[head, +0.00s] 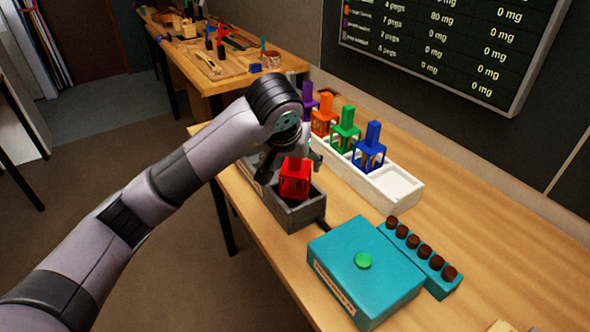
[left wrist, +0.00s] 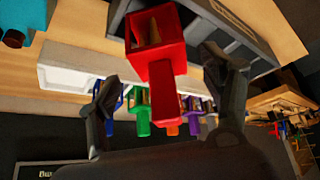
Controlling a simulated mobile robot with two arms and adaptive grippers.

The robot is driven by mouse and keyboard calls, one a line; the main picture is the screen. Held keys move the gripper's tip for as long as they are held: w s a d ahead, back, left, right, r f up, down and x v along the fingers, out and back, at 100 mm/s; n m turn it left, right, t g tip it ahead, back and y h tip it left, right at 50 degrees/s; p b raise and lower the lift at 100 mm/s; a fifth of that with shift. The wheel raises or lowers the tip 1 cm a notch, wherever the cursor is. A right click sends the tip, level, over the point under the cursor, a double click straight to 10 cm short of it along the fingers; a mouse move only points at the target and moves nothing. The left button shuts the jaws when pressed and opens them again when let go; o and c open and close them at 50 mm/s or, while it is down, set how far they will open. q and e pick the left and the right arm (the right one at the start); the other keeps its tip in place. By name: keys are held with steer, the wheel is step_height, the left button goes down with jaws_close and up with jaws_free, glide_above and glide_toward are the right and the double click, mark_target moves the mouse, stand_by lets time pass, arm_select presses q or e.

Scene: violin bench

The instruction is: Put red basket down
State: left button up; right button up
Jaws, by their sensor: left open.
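The red basket (head: 295,182), a small open-sided cage with a red handle, stands upright at the near end of the dark grey tray (head: 307,215). My left gripper (head: 291,152) is above it, around the handle. In the left wrist view the red basket (left wrist: 158,62) shows upside down, its handle between the two spread fingers (left wrist: 163,85), with a gap on each side. The gripper is open. The arm and gripper hide part of the handle and the far part of the tray. My right gripper is not in view.
A white rack (head: 415,188) behind the tray holds blue (head: 369,150), green (head: 345,130), orange (head: 324,116) and purple (head: 307,94) baskets; its near slot is empty. A teal box (head: 340,270) with a green button and a teal block (head: 418,262) with brown pegs stand nearer.

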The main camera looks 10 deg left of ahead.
arm_select(q)
steer(key=v, duration=0.6)
steer(key=shift+s+r, duration=0.2)
steer(key=shift+r, duration=0.1)
